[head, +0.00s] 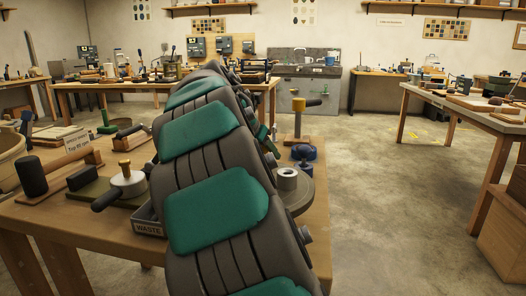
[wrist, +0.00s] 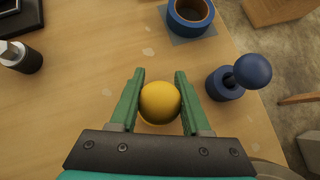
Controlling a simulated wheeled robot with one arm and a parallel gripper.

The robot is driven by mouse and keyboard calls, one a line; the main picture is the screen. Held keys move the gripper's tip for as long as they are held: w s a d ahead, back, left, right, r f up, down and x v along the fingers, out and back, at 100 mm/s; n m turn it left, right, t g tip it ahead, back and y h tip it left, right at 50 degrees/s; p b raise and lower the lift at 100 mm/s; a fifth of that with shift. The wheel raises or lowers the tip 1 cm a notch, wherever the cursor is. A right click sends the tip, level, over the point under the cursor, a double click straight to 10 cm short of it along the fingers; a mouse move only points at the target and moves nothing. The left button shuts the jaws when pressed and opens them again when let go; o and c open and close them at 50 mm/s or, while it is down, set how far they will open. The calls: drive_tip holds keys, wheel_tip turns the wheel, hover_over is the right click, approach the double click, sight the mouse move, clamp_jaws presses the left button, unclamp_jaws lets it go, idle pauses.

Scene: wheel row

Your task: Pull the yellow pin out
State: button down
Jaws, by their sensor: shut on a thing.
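The yellow pin shows in the wrist view as a round yellow knob (wrist: 160,102) between the two green fingers of my gripper (wrist: 159,100). The fingers are shut on it, one on each side. The part of the pin below the knob is hidden under it, so I cannot tell how far it sits in anything. In the head view my arm covers the gripper and the pin.
A blue knob (wrist: 253,71) on a blue base stands close right of the gripper. A blue ring (wrist: 190,16) lies beyond it, and a dark and white cylinder (wrist: 22,58) is at left. A WASTE tray (head: 149,228) sits beside my arm. Bare wood lies left of the pin.

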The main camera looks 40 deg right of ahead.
drive_tip(key=shift+r+p, duration=0.6)
drive_tip(key=shift+p, duration=0.2)
idle(0.4)
drive_tip(key=shift+r+p, duration=1.3)
drive_tip(key=shift+r, duration=2.55)
